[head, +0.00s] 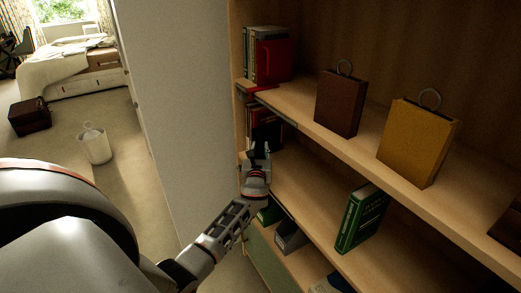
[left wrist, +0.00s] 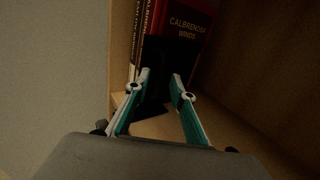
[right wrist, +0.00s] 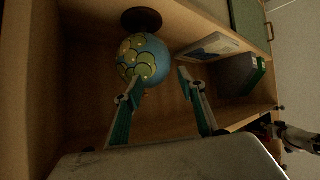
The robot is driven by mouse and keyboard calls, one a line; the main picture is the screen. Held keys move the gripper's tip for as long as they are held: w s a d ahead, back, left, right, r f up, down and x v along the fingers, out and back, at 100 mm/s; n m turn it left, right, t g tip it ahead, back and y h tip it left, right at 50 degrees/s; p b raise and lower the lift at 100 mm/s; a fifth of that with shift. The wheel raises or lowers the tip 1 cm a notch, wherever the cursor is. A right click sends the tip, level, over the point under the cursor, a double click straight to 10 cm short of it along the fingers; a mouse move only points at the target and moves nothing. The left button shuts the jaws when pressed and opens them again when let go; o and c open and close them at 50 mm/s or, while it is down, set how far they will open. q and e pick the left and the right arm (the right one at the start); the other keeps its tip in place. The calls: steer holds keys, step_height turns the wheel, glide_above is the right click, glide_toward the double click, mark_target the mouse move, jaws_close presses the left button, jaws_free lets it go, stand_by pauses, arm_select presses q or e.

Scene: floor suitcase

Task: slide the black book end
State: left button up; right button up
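The black book end (left wrist: 156,92) stands upright against a red book (left wrist: 182,25) in the left wrist view, with its dark foot on the shelf board. My left gripper (left wrist: 161,75) has its fingertips apart, one on either side of the book end's dark upright. I cannot tell whether they touch it. In the head view my left gripper (head: 258,152) is at the left end of the middle shelf and hides much of the book end. My right gripper (right wrist: 160,75) shows only in the right wrist view, open and empty, in front of a globe (right wrist: 143,60).
The middle shelf (head: 300,185) is bare between my left gripper and a leaning green book (head: 361,218). The upper shelf holds a brown block (head: 339,103) and a yellow block (head: 418,140). The cabinet's side wall stands close left of the red books.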

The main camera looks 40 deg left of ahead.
arm_select(q)
steer(key=shift+d, duration=0.1)
steer(key=v, duration=1.2)
stand_by(0.4)
steer(key=s+d+f+n+g+h, duration=0.2)
steer(key=s+d+f+n+g, duration=0.1)
steer(key=s+n, duration=0.55)
steer(key=s+d+f+n+g+h, duration=0.2)
steer(key=s+d+f+n, duration=0.3)
steer(key=s, duration=0.6)
steer(key=s+d+f+n+g+h, duration=0.1)
steer(key=s+d+n+g+h, duration=0.15)
steer(key=s+n, duration=0.7)
steer(key=w+d+f+n+t+h, duration=0.1)
steer(key=d+f+t+h, duration=0.2)
steer(key=d+f, duration=1)
steer(key=d+h, duration=0.2)
steer(key=h, duration=0.1)
steer(key=shift+w+d+f+n, duration=0.25)
steer(key=shift+w+d+n, duration=0.05)
steer(key=shift+w+n, duration=0.1)
